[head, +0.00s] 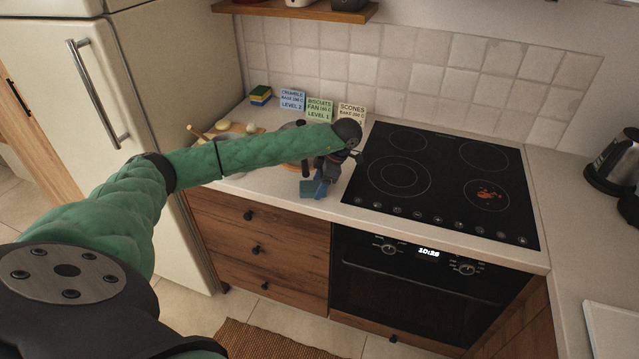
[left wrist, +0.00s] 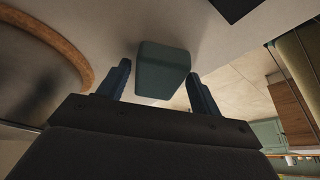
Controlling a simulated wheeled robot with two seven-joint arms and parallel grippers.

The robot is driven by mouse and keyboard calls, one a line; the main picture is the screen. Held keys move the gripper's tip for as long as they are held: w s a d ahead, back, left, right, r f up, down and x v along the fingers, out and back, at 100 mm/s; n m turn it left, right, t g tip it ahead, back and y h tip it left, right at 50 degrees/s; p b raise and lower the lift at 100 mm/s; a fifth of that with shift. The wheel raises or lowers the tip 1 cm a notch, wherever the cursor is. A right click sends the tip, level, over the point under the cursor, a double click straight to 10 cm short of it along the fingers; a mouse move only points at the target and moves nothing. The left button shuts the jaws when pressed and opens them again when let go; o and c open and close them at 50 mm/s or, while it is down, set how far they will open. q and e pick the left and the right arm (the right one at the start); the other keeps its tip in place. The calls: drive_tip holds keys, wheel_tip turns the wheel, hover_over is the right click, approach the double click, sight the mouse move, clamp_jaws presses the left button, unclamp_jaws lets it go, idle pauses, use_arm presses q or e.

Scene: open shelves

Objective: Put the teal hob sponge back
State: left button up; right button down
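The teal hob sponge (head: 308,189) lies on the white counter near its front edge, left of the black hob (head: 430,180). My left gripper (head: 322,182) reaches down at the sponge, its dark blue fingers partly covering it in the head view. In the left wrist view the sponge (left wrist: 162,72) shows between the two spread fingers of the left gripper (left wrist: 160,88), with thin gaps on both sides. The left gripper is open. Whether a finger touches the sponge is not clear. My right gripper is not in view.
Several sponges in blue, yellow and green (head: 261,95) sit stacked at the back left, beside standing recipe cards (head: 320,109). A board with food (head: 228,131) lies further left. A reddish-brown spill (head: 489,194) marks the hob. A kettle (head: 612,162) stands right.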

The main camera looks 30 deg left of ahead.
use_arm(q)
drive_tip(key=shift+o, duration=0.4)
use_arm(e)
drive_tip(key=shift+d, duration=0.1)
use_arm(q)
drive_tip(key=shift+r, duration=0.15)
drive_tip(key=shift+w+d+r, duration=0.1)
drive_tip(key=b+v, duration=0.2)
drive_tip(key=v, duration=0.2)
drive_tip(key=shift+w+r, duration=0.1)
drive_tip(key=shift+r, duration=0.3)
drive_tip(key=b+v, duration=0.1)
drive_tip(key=v, duration=0.5)
drive_tip(key=shift+d+r, duration=0.2)
drive_tip(key=shift+r, duration=0.15)
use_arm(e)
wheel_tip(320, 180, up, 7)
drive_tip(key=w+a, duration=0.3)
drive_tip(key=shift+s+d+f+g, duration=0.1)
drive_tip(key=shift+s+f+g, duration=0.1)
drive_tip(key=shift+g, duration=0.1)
